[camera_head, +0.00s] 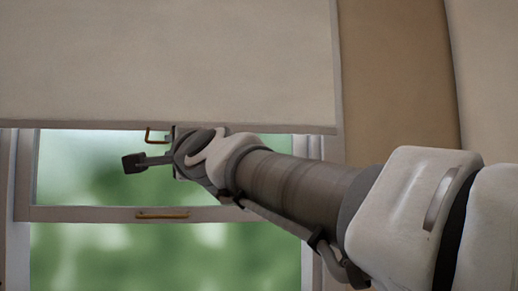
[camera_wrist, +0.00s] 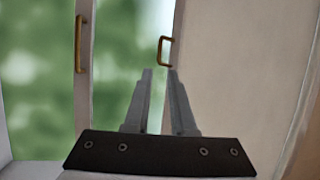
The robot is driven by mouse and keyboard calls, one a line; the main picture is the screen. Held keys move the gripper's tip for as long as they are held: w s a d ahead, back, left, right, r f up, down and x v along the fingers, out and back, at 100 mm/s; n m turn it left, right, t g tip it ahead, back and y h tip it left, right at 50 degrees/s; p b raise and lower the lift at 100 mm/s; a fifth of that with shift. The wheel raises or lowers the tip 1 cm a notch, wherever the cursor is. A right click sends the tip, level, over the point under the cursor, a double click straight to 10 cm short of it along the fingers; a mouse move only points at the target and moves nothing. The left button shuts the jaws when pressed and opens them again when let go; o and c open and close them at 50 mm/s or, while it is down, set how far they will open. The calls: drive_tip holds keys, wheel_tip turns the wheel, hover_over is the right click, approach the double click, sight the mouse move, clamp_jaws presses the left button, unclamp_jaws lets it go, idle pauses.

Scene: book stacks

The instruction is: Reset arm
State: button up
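My gripper (camera_wrist: 160,72) is in the middle of the wrist view. Its two grey fingers stand apart with a gap between the tips and nothing held. A brass pull handle (camera_head: 155,136) sits at the bottom edge of the pale blind (camera_head: 170,65). In the wrist view the pull handle (camera_wrist: 165,50) appears just beyond the fingertips; I cannot tell whether they touch.
Below the blind is a window (camera_head: 85,165) with blurred greenery outside. A brass sash handle (camera_head: 162,214) is on its horizontal rail, and it also shows at left in the wrist view (camera_wrist: 79,43). A tan curtain or wall panel (camera_head: 398,75) stands right of the blind.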

idle(0.3)
drive_tip(key=s+d+f+n+g+h, duration=0.35)
drive_tip(key=s+d+f, duration=0.35)
drive_tip(key=d+f, duration=0.55)
drive_tip(key=s+d+f+n+g+h, duration=0.35)
drive_tip(key=s+d+f, duration=0.45)
drive_tip(key=f, duration=0.7)
drive_tip(key=s+d+f+n+g+h, duration=0.25)
drive_tip(key=s+d+f+h, duration=0.2)
drive_tip(key=d+f, duration=0.85)
wheel_tip(320, 180, up, 26)
drive_tip(key=s+p, duration=0.2)
drive_tip(key=p, duration=2.5)
drive_tip(key=shift+s+a+f+g+p, duration=0.15)
drive_tip(key=shift+a+f+g+p, duration=0.15)
drive_tip(key=shift+g, duration=0.15)
